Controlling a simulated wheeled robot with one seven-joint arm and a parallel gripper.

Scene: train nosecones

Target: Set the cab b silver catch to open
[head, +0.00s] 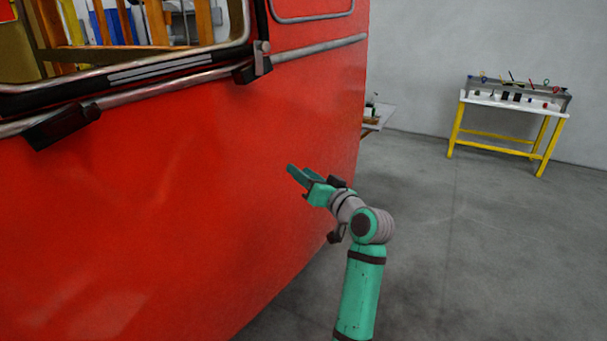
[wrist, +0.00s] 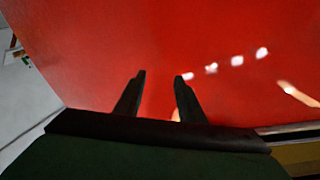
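The red cab (head: 190,170) fills the left of the head view, with a window opening at its upper left. A small silver catch (head: 262,58) sits at the lower right corner of the window frame, beside a black block (head: 244,73). I see no label naming the cab. My gripper (head: 291,170) is below and to the right of the catch, in front of the red panel. In the wrist view my gripper (wrist: 161,76) has its two dark fingers apart with nothing between them, facing bare red panel. The catch does not show clearly in the wrist view.
A silver rail (head: 318,48) runs along the cab, and a second black block (head: 62,125) hangs at the left. A yellow-legged table (head: 500,147) with small items stands at the back right. A white table (head: 378,115) shows behind the cab. The grey floor between is clear.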

